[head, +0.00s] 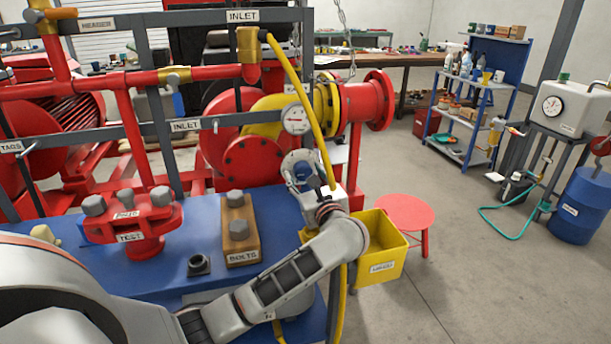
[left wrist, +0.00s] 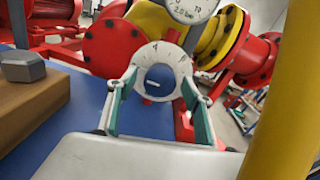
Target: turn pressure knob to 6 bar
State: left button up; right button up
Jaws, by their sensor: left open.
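The pressure knob (head: 302,170) is blue, in the middle of a round pale dial plate (head: 290,160) below the white gauge (head: 295,119). In the left wrist view the knob (left wrist: 160,78) shows a short white mark, and the dial plate (left wrist: 147,56) around it carries a few numerals, one looking like 4. The knob's setting cannot be read. My left gripper (head: 317,184) is in front of the knob. In the left wrist view its open fingers (left wrist: 157,82) with green pads stand either side of the knob, with no clear contact. My right gripper is not in view.
A yellow hose (head: 310,110) runs down beside my left gripper, and at the right of the left wrist view (left wrist: 284,90). A block with bolts (head: 240,225) stands on the blue bench left of my arm. A yellow bin (head: 385,250) and red stool (head: 405,212) are to the right.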

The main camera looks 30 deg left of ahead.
pick_arm(q)
jog(key=c, duration=1.1)
